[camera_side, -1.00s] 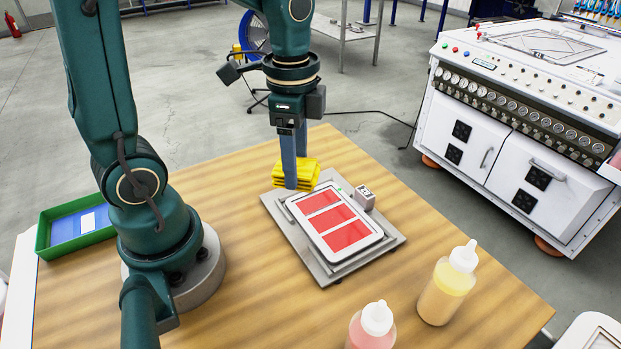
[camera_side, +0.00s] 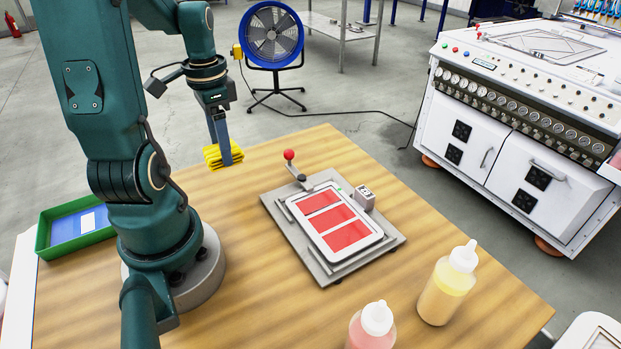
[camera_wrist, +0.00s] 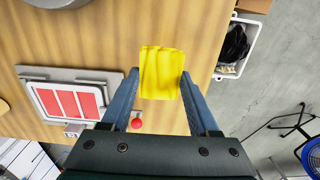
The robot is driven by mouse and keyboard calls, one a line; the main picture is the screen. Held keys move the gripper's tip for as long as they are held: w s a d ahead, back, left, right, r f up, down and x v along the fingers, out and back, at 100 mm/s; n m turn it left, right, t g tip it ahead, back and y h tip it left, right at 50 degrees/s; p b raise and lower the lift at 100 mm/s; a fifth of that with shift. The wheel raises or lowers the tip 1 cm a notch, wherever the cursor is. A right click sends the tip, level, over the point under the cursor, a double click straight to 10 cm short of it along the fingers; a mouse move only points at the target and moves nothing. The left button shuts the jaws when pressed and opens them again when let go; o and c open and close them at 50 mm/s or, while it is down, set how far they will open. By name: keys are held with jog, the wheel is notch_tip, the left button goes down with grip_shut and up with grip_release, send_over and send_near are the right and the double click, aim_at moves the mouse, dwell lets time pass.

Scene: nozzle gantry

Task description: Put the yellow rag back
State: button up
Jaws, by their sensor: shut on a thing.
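The yellow rag (camera_side: 218,156) is a folded, ridged cloth. It is held between the blue fingers of my gripper (camera_side: 229,158), above the far left part of the wooden table. In the wrist view the rag (camera_wrist: 162,72) sits between the two fingertips of my gripper (camera_wrist: 160,85). My gripper is shut on it. From the side view I cannot tell exactly how high the rag is above the table.
A grey fixture plate (camera_side: 290,235) with a red-panelled frame (camera_side: 333,219) and a red-knobbed lever (camera_side: 290,155) stands mid-table. Yellow (camera_side: 446,290) and pink (camera_side: 368,333) bottles stand at the front. A green tray (camera_side: 45,235) is at left. A white bin (camera_wrist: 241,50) lies past the table edge.

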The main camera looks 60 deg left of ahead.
jog(key=shift+f, duration=3)
jog(key=shift+f, duration=0.1)
jog(key=o, duration=1.3)
notch_tip(320, 180, up, 11)
jog(key=shift+r, duration=0.1)
jog(key=shift+w+d+r, duration=0.1)
jog(key=shift+d+r, duration=0.05)
jog(key=shift+r, duration=0.35)
jog(key=d+t, duration=0.2)
jog(key=d, duration=0.4)
jog(key=w+d+r+t, duration=0.1)
jog(key=d, duration=0.5)
jog(key=d+r+t, duration=0.1)
jog(key=d+t, duration=0.1)
jog(key=d, duration=0.5)
jog(key=shift+w+r+t, duration=0.15)
jog(key=shift+w+t, duration=0.15)
jog(key=shift+w, duration=0.05)
